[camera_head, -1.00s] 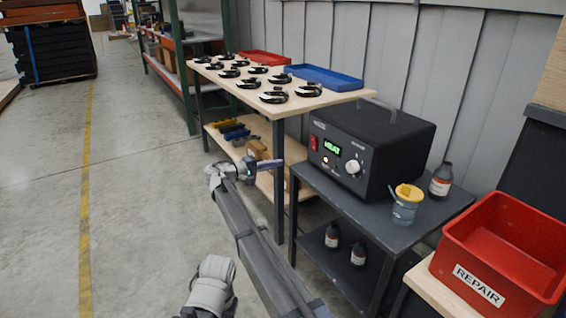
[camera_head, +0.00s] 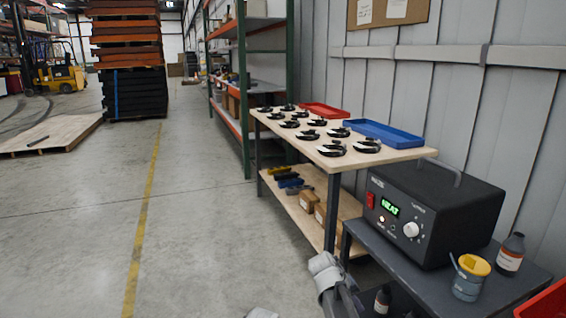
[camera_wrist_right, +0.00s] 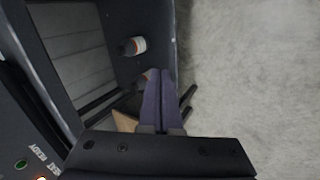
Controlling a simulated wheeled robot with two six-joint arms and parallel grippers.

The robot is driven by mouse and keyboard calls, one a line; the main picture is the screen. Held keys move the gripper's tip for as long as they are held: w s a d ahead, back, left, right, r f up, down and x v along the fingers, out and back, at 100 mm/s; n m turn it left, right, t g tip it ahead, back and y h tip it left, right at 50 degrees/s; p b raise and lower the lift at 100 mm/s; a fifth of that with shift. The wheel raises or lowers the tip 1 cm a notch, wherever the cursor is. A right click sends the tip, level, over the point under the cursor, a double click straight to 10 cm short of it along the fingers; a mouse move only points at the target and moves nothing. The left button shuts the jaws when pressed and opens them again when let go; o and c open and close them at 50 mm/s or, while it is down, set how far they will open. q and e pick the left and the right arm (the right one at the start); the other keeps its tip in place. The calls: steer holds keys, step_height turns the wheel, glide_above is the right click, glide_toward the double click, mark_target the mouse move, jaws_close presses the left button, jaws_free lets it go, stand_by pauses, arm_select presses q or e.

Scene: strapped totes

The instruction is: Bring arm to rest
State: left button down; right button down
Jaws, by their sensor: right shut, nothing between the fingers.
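My right arm (camera_head: 325,277) shows at the bottom of the head view, in front of the grey cart and low beside the wooden table; its fingers cannot be made out there. In the right wrist view my right gripper (camera_wrist_right: 160,76) shows two purple fingers lying together, shut and empty. They point towards the cart's lower part, with bare floor to the right. My left gripper is not in view.
The grey cart (camera_head: 385,245) carries a black heater box (camera_head: 440,205), a yellow-lidded jar (camera_head: 468,282) and a dark bottle (camera_head: 511,253). The wooden table (camera_head: 300,140) holds several black-and-silver items, a red tray (camera_head: 325,110) and a blue tray (camera_head: 384,133).

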steer(key=s+a+f+m+y, duration=0.1)
steer(key=s+a+f+y, duration=0.15)
steer(key=s, duration=0.55)
steer(key=s+a+f+m+y, duration=0.1)
steer(key=s+a+y, duration=0.25)
steer(key=s, duration=0.35)
steer(key=s+a+n+g, duration=0.2)
steer(key=s+a+n, duration=0.25)
steer(key=a, duration=0.55)
step_height(320, 180, up, 38)
steer(key=s+p, duration=0.1)
steer(key=p, duration=3.6)
steer(key=shift+a+f+h, duration=0.25)
steer(key=shift+a+h, duration=0.05)
steer(key=shift+h, duration=0.1)
